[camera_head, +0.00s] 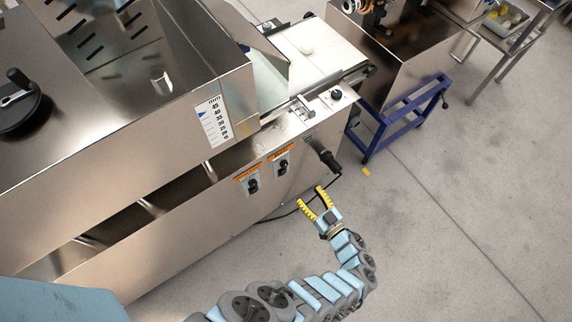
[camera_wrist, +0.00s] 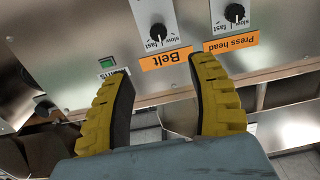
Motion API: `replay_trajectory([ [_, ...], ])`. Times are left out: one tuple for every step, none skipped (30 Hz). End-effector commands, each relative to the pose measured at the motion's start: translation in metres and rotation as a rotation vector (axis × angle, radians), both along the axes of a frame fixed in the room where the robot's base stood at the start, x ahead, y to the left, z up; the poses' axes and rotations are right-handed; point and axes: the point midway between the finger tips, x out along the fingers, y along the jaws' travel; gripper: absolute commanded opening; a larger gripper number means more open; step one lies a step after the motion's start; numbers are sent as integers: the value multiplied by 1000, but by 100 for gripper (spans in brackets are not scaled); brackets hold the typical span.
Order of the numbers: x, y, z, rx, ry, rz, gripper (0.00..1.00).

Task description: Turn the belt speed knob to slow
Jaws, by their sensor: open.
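The belt speed knob (camera_wrist: 157,32) is black on a white plate, above an orange "Belt" label (camera_wrist: 166,59) that reads upside down in the wrist view. "Fast" is printed at its lower left and "slow" at its lower right; its white mark points roughly down between them. In the head view the belt knob (camera_head: 282,168) is on the steel machine's front panel. My gripper (camera_head: 311,199) is open and empty, apart from the panel. In the wrist view its yellow fingers (camera_wrist: 160,75) spread below the knob, the right one near the label.
A similar press head knob (camera_wrist: 234,13) sits beside the belt knob. A green switch (camera_wrist: 107,62) and a black plug with cable (camera_head: 325,158) are on the other side. A blue-legged stand (camera_head: 405,117) is beyond the machine. The floor (camera_head: 440,230) at right is clear.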

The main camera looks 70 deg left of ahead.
Motion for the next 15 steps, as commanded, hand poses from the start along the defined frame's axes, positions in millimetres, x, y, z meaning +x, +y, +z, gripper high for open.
replay_trajectory([
  [-2,9,0,1,-1,2,59],
  [-3,15,0,1,-1,1,59],
  [-5,22,0,0,-1,0,59],
  [-6,27,0,0,-1,0,59],
  [-7,32,-1,1,-1,0,59],
  [-9,39,0,1,-1,1,59],
  [-10,44,0,1,-2,1,59],
  [-11,49,0,2,-2,1,59],
  [-12,56,0,2,-2,0,59],
  [-13,62,0,2,-3,0,59],
  [-14,67,-1,2,-3,0,59],
  [-15,74,0,2,-4,0,59],
  [-16,79,0,3,-3,0,59],
  [-18,84,0,4,-3,0,59],
  [-19,91,-1,4,-2,0,59],
])
